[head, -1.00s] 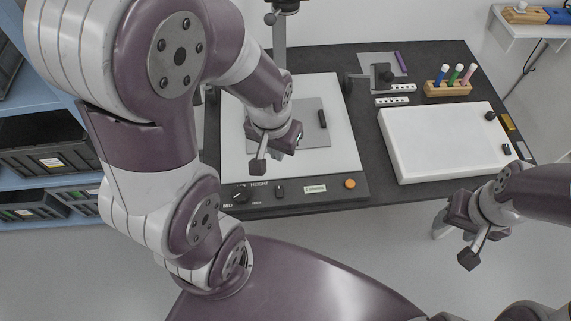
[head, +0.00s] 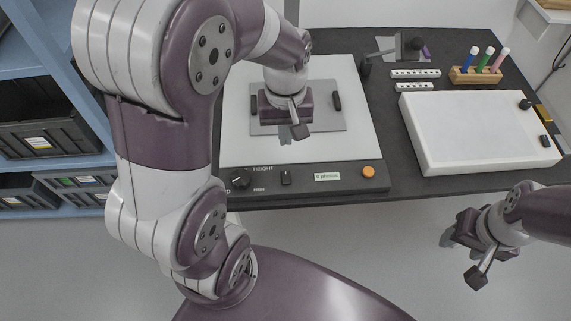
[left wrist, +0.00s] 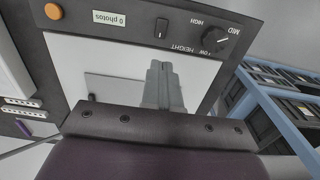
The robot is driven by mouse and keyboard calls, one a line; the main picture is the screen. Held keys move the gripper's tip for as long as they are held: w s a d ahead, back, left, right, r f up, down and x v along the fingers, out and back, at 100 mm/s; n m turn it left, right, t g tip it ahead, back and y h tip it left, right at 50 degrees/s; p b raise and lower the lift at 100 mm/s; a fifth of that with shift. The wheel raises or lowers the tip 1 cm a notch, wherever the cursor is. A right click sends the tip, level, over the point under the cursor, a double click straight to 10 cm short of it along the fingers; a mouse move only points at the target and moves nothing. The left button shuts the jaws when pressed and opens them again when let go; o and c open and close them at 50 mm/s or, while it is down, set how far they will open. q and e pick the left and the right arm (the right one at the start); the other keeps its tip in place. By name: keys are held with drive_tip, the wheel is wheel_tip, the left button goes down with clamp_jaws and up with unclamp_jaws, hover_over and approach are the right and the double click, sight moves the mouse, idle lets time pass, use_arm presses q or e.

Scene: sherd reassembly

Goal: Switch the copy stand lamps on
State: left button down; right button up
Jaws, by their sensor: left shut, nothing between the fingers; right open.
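The copy stand (head: 235,145) has a white base and a dark front panel. The panel carries a small black rocker switch (head: 286,178), a HEIGHT knob (head: 240,179), a "0 photos" label and an orange button (head: 368,172). The switch also shows in the left wrist view (left wrist: 162,28). My left gripper (head: 286,138) is over the grey mat on the base, behind the panel and apart from the switch. In the left wrist view its fingers (left wrist: 164,85) are shut and empty. My right gripper (head: 446,238) is open and empty, in front of the table's right part. Lamp state is unclear.
A white slab (head: 470,130) lies on the dark table to the right. Behind it stand a wooden pen rack (head: 476,75) and white strips with dark dots (head: 415,73). Blue shelves with dark crates (head: 45,135) are at left.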

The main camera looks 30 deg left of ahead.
sight(286, 173)
use_arm(q)
wheel_tip(286, 173, down, 12)
drive_tip(key=shift+f+b, duration=0.2)
drive_tip(key=shift+b, duration=1.05)
use_arm(e)
wheel_tip(286, 173, down, 3)
drive_tip(key=shift+r, duration=0.15)
